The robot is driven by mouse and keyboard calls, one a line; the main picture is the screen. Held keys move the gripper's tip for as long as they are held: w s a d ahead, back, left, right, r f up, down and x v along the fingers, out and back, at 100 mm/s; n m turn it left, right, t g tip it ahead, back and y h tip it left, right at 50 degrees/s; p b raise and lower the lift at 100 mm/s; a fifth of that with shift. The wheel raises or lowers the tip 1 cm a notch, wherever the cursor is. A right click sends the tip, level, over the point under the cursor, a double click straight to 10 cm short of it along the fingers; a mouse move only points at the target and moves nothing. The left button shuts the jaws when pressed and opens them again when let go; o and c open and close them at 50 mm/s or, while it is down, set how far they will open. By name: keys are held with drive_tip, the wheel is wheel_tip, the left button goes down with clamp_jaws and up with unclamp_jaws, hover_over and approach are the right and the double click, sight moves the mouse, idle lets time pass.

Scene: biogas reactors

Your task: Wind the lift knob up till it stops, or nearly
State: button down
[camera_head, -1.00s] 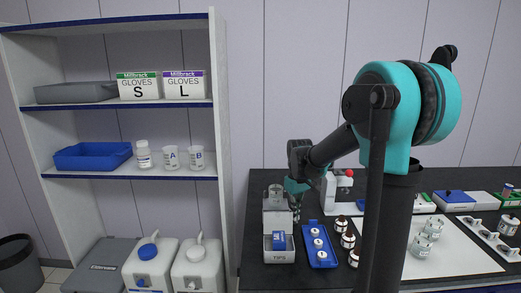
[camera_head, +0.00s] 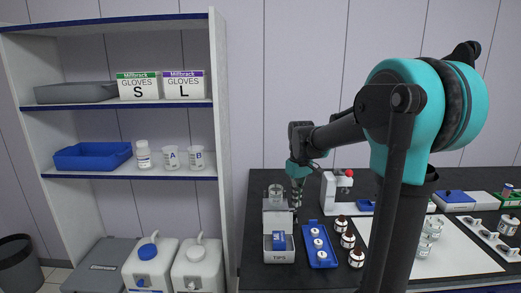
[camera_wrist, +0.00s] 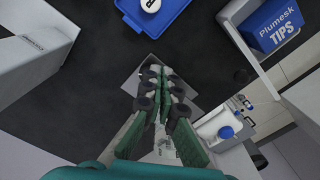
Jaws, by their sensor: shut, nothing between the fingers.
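I cannot make out the lift knob in either view; it may be hidden by my gripper or be too small to tell.
The white stand (camera_head: 328,196) with a red top part is close on the right. The TIPS box (camera_head: 279,257) and a blue tray (camera_head: 311,233) with white-topped items stand in front. Brown bottles (camera_head: 348,240) are further right.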

drive_tip(key=shift+w+d+f, duration=0.3)
drive_tip(key=shift+d+f, duration=0.05)
drive_tip(key=shift+f, duration=0.65)
drive_tip(key=shift+w+d+f, duration=0.3)
drive_tip(key=shift+f, duration=0.75)
drive_tip(key=shift+w+d+f, duration=0.3)
drive_tip(key=shift+d+f, duration=0.05)
drive_tip(key=shift+f, duration=0.65)
drive_tip(key=shift+a, duration=0.1)
drive_tip(key=shift+s+a, duration=0.4)
drive_tip(key=shift+a, duration=0.2)
drive_tip(key=shift+s+a, duration=0.1)
drive_tip(key=shift+a, duration=0.35)
drive_tip(key=shift+s, duration=0.1)
drive_tip(key=shift+s, duration=0.3)
wheel_tip(320, 180, up, 6)
drive_tip(key=shift+d, duration=0.1)
